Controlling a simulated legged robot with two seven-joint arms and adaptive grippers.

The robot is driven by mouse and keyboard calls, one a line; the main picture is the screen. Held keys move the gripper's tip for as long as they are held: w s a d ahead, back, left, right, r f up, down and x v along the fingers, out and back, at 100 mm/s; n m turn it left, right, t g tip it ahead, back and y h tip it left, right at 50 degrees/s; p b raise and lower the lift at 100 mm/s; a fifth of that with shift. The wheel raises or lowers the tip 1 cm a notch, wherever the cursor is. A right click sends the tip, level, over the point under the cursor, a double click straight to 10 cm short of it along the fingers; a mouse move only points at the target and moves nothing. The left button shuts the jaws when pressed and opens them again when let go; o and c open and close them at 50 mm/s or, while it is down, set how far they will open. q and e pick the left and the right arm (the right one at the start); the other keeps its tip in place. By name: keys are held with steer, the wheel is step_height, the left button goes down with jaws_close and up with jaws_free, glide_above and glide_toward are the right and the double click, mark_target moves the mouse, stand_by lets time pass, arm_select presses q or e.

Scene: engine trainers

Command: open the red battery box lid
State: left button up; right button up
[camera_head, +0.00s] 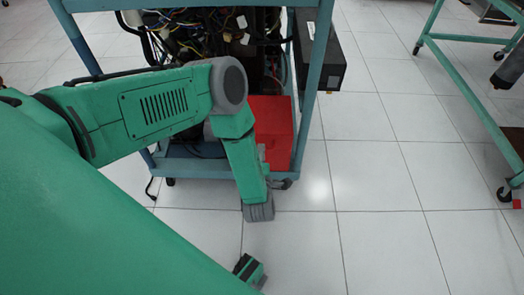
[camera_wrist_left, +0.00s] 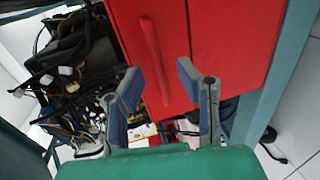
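The red battery box (camera_head: 273,128) stands on the lower shelf of a blue-framed cart, partly hidden by my left arm. In the left wrist view its red surface (camera_wrist_left: 232,45) fills the top middle. A raised red bar (camera_wrist_left: 155,60) and a seam show on it. My left gripper (camera_wrist_left: 159,75) is open, with its fingers spread and tips pointing at the box on either side of the bar's lower part. I cannot tell whether they touch it. In the head view my left gripper (camera_head: 262,153) is mostly hidden behind my wrist. My right gripper is not in view.
The blue cart frame (camera_head: 312,90) has a post close to the right of the box. Loose wires (camera_head: 190,30) hang above it. A black box (camera_head: 325,60) sits at the cart's right side. A green stand (camera_head: 455,90) is at the far right. White floor between is clear.

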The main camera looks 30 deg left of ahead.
mark_target(260, 125)
arm_select(q)
steer(key=shift+b+x, duration=0.3)
steer(key=shift+x, duration=1.05)
steer(key=shift+a, duration=0.1)
jaws_close()
steer(key=shift+r, duration=0.1)
